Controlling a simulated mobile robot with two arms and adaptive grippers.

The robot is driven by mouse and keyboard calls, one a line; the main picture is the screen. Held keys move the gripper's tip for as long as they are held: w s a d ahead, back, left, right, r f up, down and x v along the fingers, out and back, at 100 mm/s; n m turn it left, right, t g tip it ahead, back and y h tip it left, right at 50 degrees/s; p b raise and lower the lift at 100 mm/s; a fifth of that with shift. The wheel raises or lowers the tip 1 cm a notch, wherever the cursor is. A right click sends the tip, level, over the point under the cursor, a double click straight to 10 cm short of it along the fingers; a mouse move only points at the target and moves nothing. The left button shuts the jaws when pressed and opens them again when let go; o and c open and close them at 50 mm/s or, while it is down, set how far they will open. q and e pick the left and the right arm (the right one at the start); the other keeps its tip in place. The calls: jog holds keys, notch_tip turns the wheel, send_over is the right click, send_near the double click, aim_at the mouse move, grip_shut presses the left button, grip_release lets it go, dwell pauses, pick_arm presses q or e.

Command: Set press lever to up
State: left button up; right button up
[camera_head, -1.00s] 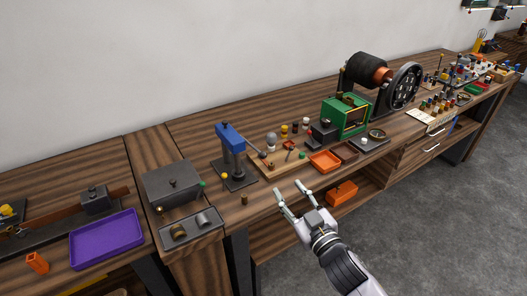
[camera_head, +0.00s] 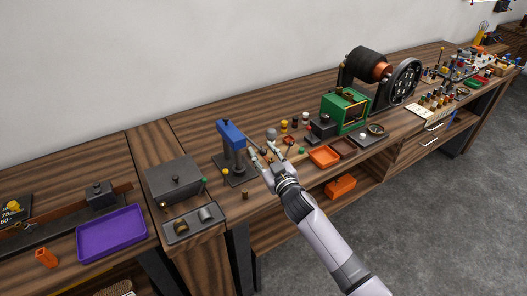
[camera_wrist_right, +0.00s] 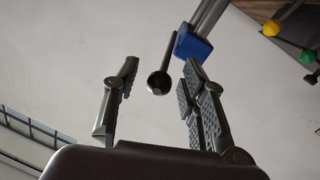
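The press (camera_head: 232,135) has a blue head on a grey column and dark base, and it stands at the front left of the middle bench. In the right wrist view its blue head (camera_wrist_right: 193,43) is upper right of centre. The press lever (camera_wrist_right: 168,58) is a thin rod ending in a dark ball knob (camera_wrist_right: 158,84). My right gripper (camera_head: 263,153) is just right of the press, at the lever's end. It is open; in the wrist view the knob shows between the two fingers with gaps on both sides. In the head view my gripper partly hides the lever. My left gripper is not in view.
An orange tray (camera_head: 324,156) and a green-framed machine (camera_head: 344,112) stand to the right. A grey lidded box (camera_head: 172,182) and purple tray (camera_head: 111,233) are on the left.

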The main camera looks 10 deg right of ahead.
jog(key=shift+c, duration=0.3)
grip_shut()
dwell(0.3)
dwell(0.4)
